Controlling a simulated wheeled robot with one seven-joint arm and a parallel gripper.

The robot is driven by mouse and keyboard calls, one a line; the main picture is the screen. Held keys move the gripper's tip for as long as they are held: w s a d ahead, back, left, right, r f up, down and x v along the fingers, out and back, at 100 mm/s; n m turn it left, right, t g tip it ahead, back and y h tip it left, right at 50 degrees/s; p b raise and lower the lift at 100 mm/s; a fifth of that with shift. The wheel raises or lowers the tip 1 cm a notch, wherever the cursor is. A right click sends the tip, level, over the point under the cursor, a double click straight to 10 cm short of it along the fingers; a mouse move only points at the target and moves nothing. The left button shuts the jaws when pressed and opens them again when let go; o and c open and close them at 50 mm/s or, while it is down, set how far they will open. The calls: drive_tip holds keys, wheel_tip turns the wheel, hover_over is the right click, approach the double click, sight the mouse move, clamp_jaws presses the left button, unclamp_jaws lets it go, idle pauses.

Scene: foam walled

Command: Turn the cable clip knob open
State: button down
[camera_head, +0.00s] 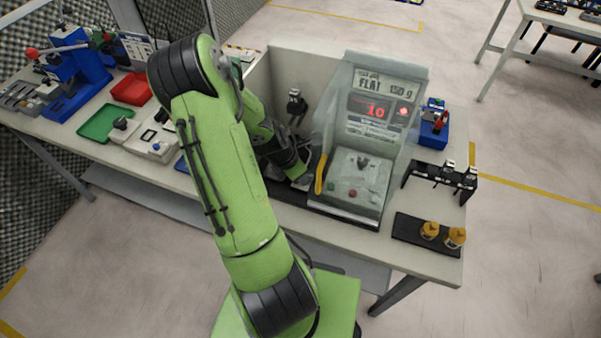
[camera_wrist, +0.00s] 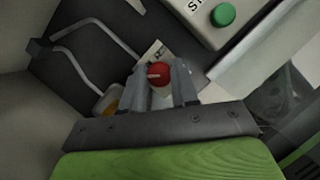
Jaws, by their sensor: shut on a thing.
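The red knob (camera_wrist: 159,72) shows in the wrist view, with a pale line across its face. My gripper (camera_wrist: 165,82) has one finger on each side of it and is shut on it. A small pale label with dark marks (camera_wrist: 154,50) is just behind the knob. A grey cable (camera_wrist: 105,35) runs in a loop across the dark plate (camera_wrist: 75,70). In the head view my gripper (camera_head: 302,180) is down at the left side of the clear-walled machine (camera_head: 360,130). My arm and gripper hide the knob there.
A green button (camera_wrist: 223,15) sits on a pale box close beyond my gripper. A yellow handle (camera_head: 320,174) stands right beside my gripper. Pale walls (camera_head: 285,80) rise behind it. A black rack (camera_head: 440,174) and orange-topped items (camera_head: 430,230) are farther right.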

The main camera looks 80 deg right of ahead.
drive_tip(key=c, duration=0.9)
unclamp_jaws()
drive_tip(key=shift+o, duration=0.2)
drive_tip(key=p+v, duration=0.3)
drive_tip(key=v, duration=1.2)
drive_tip(key=shift+r, duration=0.4)
